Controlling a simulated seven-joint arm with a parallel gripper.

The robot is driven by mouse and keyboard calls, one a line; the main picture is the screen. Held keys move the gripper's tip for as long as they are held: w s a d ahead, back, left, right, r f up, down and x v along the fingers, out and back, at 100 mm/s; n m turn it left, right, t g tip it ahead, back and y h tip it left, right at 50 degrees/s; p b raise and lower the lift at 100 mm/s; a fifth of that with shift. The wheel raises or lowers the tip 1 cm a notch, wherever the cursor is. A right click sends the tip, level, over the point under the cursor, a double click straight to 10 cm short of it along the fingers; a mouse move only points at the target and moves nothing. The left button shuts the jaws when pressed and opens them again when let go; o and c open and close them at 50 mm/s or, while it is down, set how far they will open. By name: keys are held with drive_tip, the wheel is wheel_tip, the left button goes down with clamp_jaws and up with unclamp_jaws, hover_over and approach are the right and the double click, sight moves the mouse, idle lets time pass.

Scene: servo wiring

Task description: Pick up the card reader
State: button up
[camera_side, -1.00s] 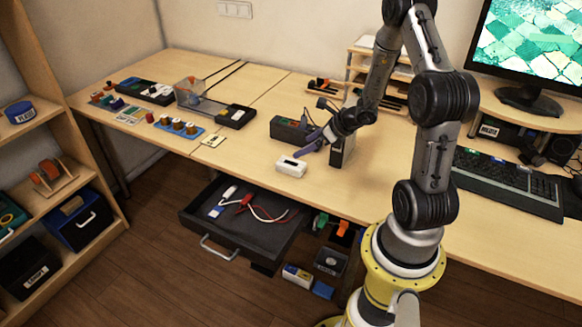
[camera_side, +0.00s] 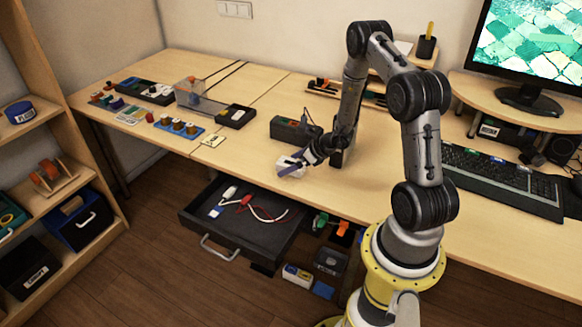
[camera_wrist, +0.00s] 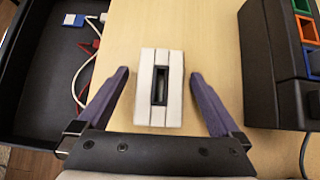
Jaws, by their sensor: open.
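The card reader looks to be the small white box with a dark slot in its top. It lies on the desk near the front edge, above the open drawer. In the wrist view the white box (camera_wrist: 147,88) sits between the two purple fingers of my gripper (camera_wrist: 160,88), with a gap on each side. In the side view the white box (camera_side: 283,166) is partly covered by my gripper (camera_side: 289,165), which is low over it. My gripper is open and holds nothing.
A dark box with coloured slots (camera_wrist: 272,70) stands close to the right finger; it also shows in the side view (camera_side: 291,132). The open drawer (camera_side: 240,235) with cables and a red-handled item lies below the desk edge. A keyboard (camera_side: 500,180) is at the right.

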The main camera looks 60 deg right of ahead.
drive_tip(key=c, duration=1.4)
drive_tip(key=shift+c, duration=0.5)
drive_tip(key=shift+r, duration=0.15)
